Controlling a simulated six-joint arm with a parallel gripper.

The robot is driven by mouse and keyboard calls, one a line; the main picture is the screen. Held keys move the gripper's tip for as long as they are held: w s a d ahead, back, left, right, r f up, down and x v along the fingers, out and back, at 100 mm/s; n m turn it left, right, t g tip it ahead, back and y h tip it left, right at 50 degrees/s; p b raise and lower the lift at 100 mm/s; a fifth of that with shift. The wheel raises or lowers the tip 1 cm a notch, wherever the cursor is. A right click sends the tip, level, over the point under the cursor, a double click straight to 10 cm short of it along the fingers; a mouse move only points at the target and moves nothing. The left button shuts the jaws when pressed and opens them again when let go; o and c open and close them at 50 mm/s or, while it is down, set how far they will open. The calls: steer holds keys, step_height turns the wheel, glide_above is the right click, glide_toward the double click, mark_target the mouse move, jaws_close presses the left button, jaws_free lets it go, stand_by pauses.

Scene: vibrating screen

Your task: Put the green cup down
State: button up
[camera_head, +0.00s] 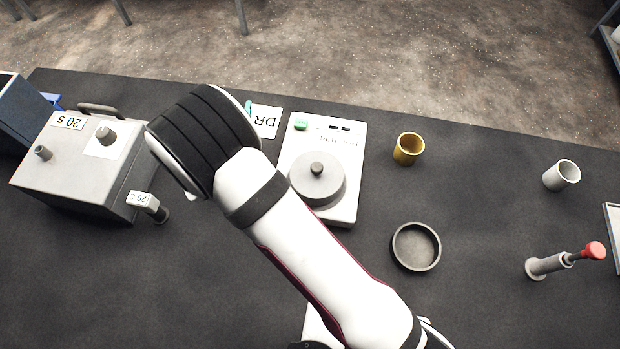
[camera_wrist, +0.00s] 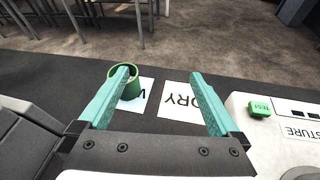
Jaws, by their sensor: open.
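The green cup (camera_wrist: 132,90) is in the wrist view, at the left finger, beside a white card (camera_wrist: 147,98) whose lettering it partly covers. It looks roughly upright on the dark table. In the head view the cup is hidden behind my arm, and only a bit of a teal finger shows.
A second card (camera_wrist: 183,101) lies between the fingers. A white device with a round grey top (camera_head: 317,178) stands to the right, a grey box machine (camera_head: 75,165) to the left. A yellow cup (camera_head: 408,149), dark dish (camera_head: 416,247), grey cup (camera_head: 561,175) and red-tipped tool (camera_head: 548,265) stand further right.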

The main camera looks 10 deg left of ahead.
steer(key=w+d+r+m+g+h, duration=0.15)
steer(key=d+r+m+h, duration=0.35)
steer(key=d, duration=0.6)
steer(key=w+d+r+m+h, duration=0.2)
steer(key=d+r+m+h, duration=0.2)
steer(key=d+m, duration=0.55)
steer(key=s+d+r+m+g+h, duration=0.1)
steer(key=s+d+m+g, duration=0.15)
steer(key=d, duration=0.35)
steer(key=s+d+r+m+g+h, duration=0.2)
steer(key=s+d+m, duration=0.15)
steer(key=d, duration=0.35)
steer(key=s+d+m+g+y, duration=0.2)
steer(key=s+d+m+g, duration=0.2)
steer(key=s+m, duration=0.4)
steer(key=s+d+m+g+y, duration=0.2)
steer(key=s+d+m+g, duration=0.3)
steer(key=s, duration=0.4)
steer(key=s+a+m+t+y, duration=0.1)
steer(key=s+a+m+y, duration=0.5)
steer(key=s+a+m, duration=0.2)
steer(key=shift+s+a+m+y, duration=0.2)
steer(key=shift+a+m+y, duration=0.2)
steer(key=shift+a+m, duration=0.25)
